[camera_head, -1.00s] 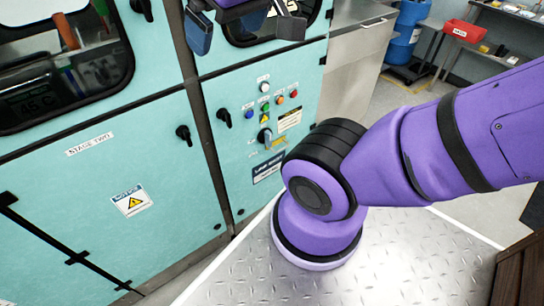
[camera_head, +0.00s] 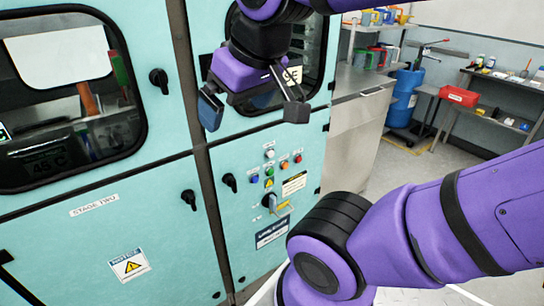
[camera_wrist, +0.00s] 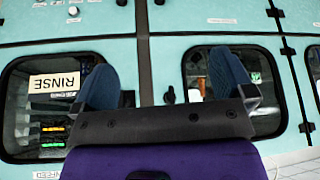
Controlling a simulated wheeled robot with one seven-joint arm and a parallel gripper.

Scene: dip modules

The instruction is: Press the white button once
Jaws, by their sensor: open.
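The white button (camera_head: 269,154) is a small round button at the top of a button cluster on the teal cabinet front, in the head view. My gripper (camera_head: 254,108) is open and empty, with its two fingers spread apart. In the head view it appears above the button cluster, in front of the cabinet's window. In the wrist view the fingers (camera_wrist: 168,82) show in front of the teal cabinet face, with a dark window on each side. I cannot tell the exact gap between the fingers and the panel.
Below the white button are blue (camera_head: 254,179), green (camera_head: 268,170), orange (camera_head: 284,164) and red (camera_head: 298,158) buttons. A rotary switch (camera_head: 272,204) sits lower, and a black handle (camera_head: 229,182) is to the left. A steel counter (camera_head: 362,80) and blue barrel (camera_head: 404,95) stand at right.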

